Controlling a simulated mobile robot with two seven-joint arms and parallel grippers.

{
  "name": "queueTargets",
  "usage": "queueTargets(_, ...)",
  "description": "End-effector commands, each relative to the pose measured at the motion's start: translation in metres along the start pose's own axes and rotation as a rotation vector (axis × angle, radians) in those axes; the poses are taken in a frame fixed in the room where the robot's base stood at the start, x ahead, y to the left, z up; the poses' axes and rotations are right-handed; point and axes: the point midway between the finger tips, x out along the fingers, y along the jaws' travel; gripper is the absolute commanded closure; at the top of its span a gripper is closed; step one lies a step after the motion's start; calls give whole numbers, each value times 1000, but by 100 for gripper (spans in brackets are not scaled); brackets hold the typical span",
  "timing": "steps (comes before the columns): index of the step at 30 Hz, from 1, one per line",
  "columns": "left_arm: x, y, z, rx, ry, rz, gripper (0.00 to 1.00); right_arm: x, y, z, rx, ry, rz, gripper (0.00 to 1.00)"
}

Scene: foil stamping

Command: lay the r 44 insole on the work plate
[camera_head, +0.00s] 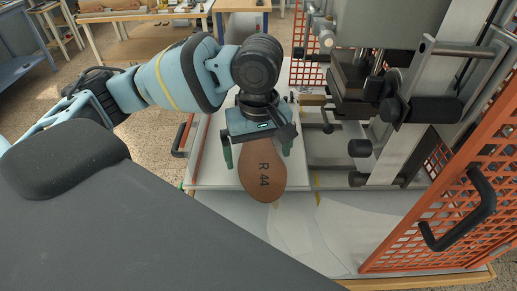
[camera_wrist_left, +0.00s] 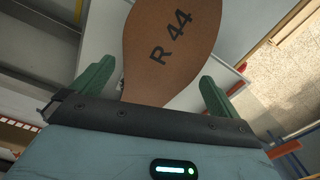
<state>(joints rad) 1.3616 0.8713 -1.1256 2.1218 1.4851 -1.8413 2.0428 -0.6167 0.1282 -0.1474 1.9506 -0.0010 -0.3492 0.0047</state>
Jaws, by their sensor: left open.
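The brown insole marked R 44 (camera_head: 263,178) shows below my left gripper in the head view, over a white plate (camera_head: 211,168) in front of the press. Its heel end is hidden under the gripper. In the left wrist view the insole (camera_wrist_left: 165,48) lies between and beyond the green fingers, which stand apart on either side of it. My left gripper (camera_head: 257,152) is open, and its fingers (camera_wrist_left: 158,85) do not close on the insole. I cannot tell whether the insole rests flat on the plate. My right gripper is not in view.
The stamping press (camera_head: 385,75) stands right of the gripper, with black knobs and levers close by. An orange mesh guard (camera_head: 455,215) with a black handle is at the right. Pale sheets (camera_head: 345,230) lie at the front. A wooden bench (camera_head: 150,40) is behind.

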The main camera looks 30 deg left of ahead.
Motion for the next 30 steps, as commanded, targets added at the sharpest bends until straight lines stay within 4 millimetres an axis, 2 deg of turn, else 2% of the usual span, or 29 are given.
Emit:
queueTargets(5, -11, 0, 0, 0, 1, 1, 0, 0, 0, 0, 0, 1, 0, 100)
queueTargets(20, -105, 0, 0, 0, 4, 3, 0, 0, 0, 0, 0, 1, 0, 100)
queueTargets(24, -117, 0, 0, 0, 3, 1, 0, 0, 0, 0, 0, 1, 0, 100)
queueTargets(30, -125, 0, 0, 0, 1, 0, 0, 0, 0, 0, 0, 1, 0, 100)
